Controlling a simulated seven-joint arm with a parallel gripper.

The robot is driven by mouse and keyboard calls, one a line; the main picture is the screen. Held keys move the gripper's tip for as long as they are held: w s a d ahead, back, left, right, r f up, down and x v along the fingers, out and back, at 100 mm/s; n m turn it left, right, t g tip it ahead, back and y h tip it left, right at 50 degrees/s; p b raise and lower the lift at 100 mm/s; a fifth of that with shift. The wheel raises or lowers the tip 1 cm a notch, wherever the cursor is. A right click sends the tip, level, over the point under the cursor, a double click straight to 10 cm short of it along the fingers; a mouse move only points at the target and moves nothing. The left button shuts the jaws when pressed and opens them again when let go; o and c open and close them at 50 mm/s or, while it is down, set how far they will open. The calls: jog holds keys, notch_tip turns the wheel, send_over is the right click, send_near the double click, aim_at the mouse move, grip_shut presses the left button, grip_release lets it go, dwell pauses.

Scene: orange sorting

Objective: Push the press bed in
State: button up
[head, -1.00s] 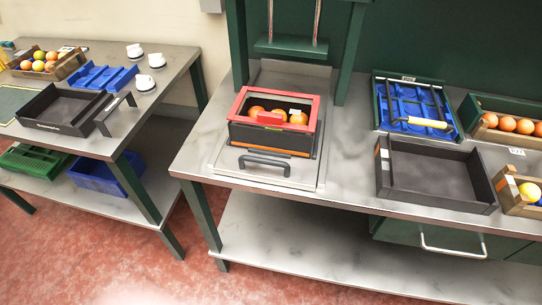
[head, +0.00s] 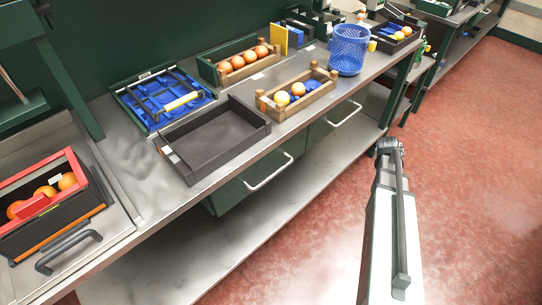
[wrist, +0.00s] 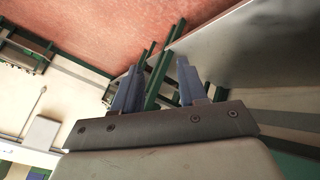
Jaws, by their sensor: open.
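The press bed (head: 115,217) is a flat metal plate at the left of the head view, with a dark handle (head: 68,252) on its front edge. A red-rimmed dark box (head: 84,205) with oranges stands on it. The bed is cut off by the left picture edge. My gripper shows in the wrist view (wrist: 158,90), its two fingers apart with nothing between them. In the head view my arm is at the right, over the red floor, well away from the bed; the gripper itself cannot be made out there.
An empty black tray (head: 262,122) lies right of the bed. Behind it are a green-framed blue tray (head: 118,92) and an orange crate (head: 208,70). A wooden crate (head: 322,88) and blue basket (head: 349,50) stand farther right. A drawer handle (head: 270,172) juts out below the bench edge.

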jog(key=w+a+r+m+t, duration=0.15)
jog(key=w+a+r, duration=0.3)
jog(key=r, duration=0.45)
jog(key=w+a+r+t, duration=0.2)
jog(key=w+a+r, duration=0.25)
jog(key=r, duration=0.45)
jog(key=w+a+r+m+t, duration=0.15)
jog(key=w+a+r, duration=0.3)
jog(key=r, duration=0.55)
jog(key=a+r+n+y, duration=0.2)
jog(key=a+r, duration=0.7)
jog(key=a, duration=0.6)
jog(key=s+a+n+g+y, duration=0.15)
jog(key=s+a+n, duration=0.4)
jog(key=a, duration=0.75)
jog(key=s+a+r+n+g+y, duration=0.1)
jog(key=s+a+n+y, duration=0.2)
jog(key=s+a, duration=0.75)
jog(key=s+a+n+g+y, duration=0.2)
jog(key=s+a+n+y, duration=0.3)
jog(key=a, duration=0.9)
jog(key=n+g+h, duration=0.2)
jog(key=n+g, duration=0.7)
jog(key=n, duration=0.5)
send_near(68, 244)
jog(key=shift+t+y, duration=0.25)
jog(key=shift+s+x, duration=0.2)
jog(key=shift+x, duration=3.85)
